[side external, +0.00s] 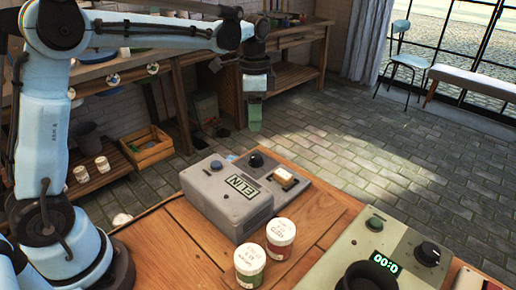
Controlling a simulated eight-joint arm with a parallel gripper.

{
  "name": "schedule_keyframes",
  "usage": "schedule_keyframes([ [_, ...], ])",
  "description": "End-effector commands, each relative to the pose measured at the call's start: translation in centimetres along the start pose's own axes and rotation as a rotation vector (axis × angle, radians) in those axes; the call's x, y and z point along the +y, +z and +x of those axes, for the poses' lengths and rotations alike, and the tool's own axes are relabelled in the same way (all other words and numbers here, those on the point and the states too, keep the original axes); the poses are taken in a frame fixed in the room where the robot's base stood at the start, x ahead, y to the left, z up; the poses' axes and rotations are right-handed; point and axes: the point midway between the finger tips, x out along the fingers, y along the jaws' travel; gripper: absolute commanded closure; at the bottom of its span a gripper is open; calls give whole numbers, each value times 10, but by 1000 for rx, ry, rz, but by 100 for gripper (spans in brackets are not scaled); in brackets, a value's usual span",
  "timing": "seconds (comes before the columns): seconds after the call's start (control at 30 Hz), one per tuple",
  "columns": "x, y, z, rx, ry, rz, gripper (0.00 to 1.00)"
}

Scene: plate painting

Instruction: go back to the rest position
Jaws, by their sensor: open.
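My gripper (254,117) hangs from my arm in the upper middle of the side external view. It points down, behind the grey machine and above its level. Nothing shows held in it, and the gap between its fingers is hard to see at this angle. The grey machine (228,195) with an "ELIN" label, a black knob and a blue button stands on the wooden table (190,240).
Two lidded jars, one red (280,237) and one green (250,264), stand in front of the grey machine. A green-grey device (385,255) with a 00:0 display is at the lower right. Shelves line the back wall; a chair (402,66) and bench are far off.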

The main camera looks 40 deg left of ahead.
Motion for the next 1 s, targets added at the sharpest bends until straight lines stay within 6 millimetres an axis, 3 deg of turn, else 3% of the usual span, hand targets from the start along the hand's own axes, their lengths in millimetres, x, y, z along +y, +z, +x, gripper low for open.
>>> schedule_keyframes([
  [0.37, 7, 5, -6, 19, -20, -34, 41],
  [0.7, 52, 38, -27, 182, -141, -279, 41],
  [1.0, 95, 72, -21, 371, -213, -511, 41],
])
